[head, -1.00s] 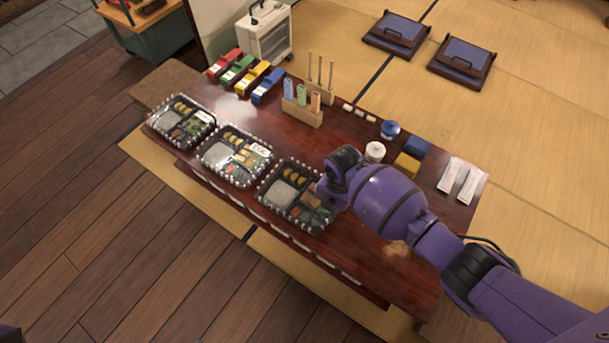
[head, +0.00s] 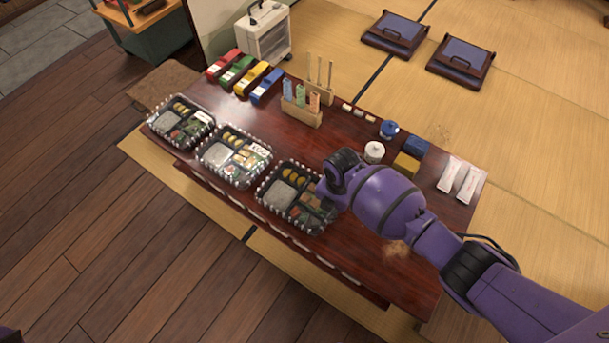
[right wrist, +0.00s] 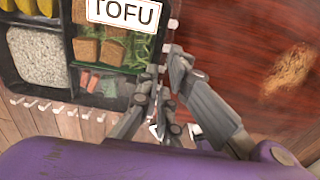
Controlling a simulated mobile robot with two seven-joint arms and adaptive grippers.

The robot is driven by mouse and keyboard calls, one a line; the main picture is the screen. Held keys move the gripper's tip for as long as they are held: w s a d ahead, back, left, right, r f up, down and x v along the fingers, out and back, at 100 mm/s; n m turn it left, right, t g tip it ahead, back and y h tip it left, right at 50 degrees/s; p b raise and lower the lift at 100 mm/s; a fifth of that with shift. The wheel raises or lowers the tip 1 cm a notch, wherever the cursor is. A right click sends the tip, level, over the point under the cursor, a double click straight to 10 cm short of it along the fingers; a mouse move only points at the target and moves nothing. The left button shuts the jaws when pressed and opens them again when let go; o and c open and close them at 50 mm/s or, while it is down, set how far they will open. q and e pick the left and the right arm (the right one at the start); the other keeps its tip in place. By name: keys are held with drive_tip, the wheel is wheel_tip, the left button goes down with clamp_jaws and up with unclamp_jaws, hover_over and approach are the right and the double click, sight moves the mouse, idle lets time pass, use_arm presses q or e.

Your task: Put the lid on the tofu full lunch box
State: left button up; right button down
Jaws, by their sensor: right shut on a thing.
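The tofu lunch box (head: 283,196) is the rightmost of three black trays at the table's front edge. It holds rice, yellow slices, tofu cubes and greens. In the right wrist view its rice compartment (right wrist: 38,58) shows at left. A clear lid with a white TOFU label (right wrist: 124,12) and pale rim marks appears to lie over it; whether it is seated all round I cannot tell. My right gripper (right wrist: 160,85) is shut at the box's right edge, apparently on the lid's rim. In the head view my own wrist hides the fingertips. My left gripper is out of view.
Two other lunch boxes (head: 234,158) (head: 181,122) stand to the left. Behind are colored packs (head: 243,75), a wooden holder (head: 302,113), a white jar (head: 374,151) and white packets (head: 459,178). The table's front right (head: 395,272) is clear.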

idle(0.4)
drive_tip(key=c, duration=1.9)
unclamp_jaws()
drive_tip(key=shift+o, duration=0.5)
drive_tip(key=o, duration=0.5)
